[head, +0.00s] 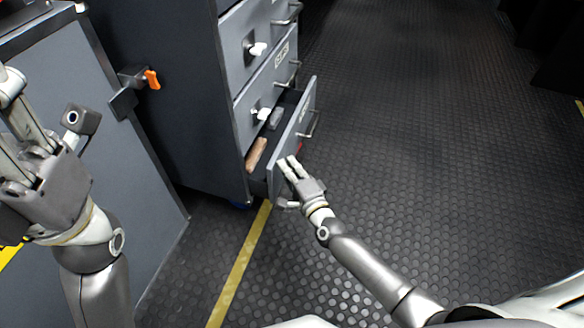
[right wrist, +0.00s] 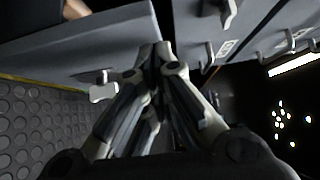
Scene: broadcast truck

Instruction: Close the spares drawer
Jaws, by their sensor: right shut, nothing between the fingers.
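A grey drawer at the bottom of the cabinet stands open in the head view, its front panel (head: 294,140) pulled out to the right. A tan block (head: 257,153) and a grey item (head: 275,118) lie inside. I cannot read a label naming it. My right gripper (head: 289,180) is shut and empty, with its fingertips at the near lower part of the front panel. In the right wrist view the fingertips (right wrist: 160,52) are close to the panel (right wrist: 95,45); contact is unclear. My left gripper (head: 45,125) is open and empty at the left, away from the drawer.
The dark cabinet (head: 185,90) has further drawers (head: 263,78) above, which look shut, with handles and pale latches. A grey unit (head: 95,145) with an orange-handled latch (head: 152,79) stands at the left. The studded floor (head: 420,140) to the right is clear.

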